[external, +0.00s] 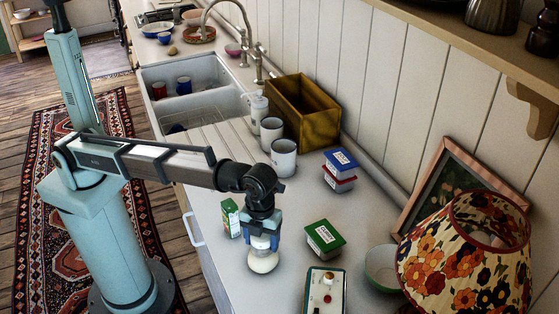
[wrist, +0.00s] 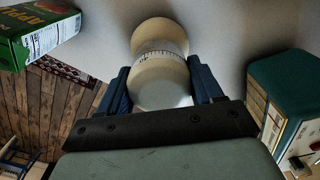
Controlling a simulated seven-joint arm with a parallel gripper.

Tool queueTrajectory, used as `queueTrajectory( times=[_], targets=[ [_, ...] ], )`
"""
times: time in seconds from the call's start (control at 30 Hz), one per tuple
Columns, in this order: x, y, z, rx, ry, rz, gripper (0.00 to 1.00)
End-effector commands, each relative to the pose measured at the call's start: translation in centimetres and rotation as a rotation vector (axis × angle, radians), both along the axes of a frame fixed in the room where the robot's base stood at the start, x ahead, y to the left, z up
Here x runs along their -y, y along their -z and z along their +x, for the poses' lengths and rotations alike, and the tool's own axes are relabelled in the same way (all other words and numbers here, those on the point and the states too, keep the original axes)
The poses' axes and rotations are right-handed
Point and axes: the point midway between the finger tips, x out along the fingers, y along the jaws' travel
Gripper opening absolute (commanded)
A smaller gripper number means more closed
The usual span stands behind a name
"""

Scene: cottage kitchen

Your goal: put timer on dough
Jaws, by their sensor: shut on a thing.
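My gripper (external: 262,238) points down over the counter and is shut on the timer, a rounded cream thing with a band of tick marks. The timer shows between the blue fingers in the wrist view (wrist: 160,82). Directly beneath it is a pale round lump (external: 263,262), which looks like the dough; it also shows beyond the timer in the wrist view (wrist: 158,31). The timer and lump look close together or touching. I cannot tell whether there is a gap. The fingers partly hide the timer in the external view.
A green carton (external: 230,218) stands just left of my gripper, and a green-lidded box (external: 325,238) lies to its right. A device with knobs (external: 327,290) is at the front. White mugs (external: 283,158), a wooden box (external: 303,112), stacked boxes (external: 339,171) and a floral lamp (external: 466,255) stand around.

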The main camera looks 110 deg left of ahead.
Motion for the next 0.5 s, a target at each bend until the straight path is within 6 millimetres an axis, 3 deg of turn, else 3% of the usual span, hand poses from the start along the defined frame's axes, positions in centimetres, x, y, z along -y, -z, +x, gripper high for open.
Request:
queueTrajectory(
  times=[0.27,0.3,0.5],
  targets=[
    [0.00,0.25,0.01,0.000,0.000,0.000,0.21],
    [0.00,0.23,0.01,0.000,0.000,0.000,0.69],
    [0.00,0.22,0.01,0.000,0.000,0.000,0.89]
  ],
)
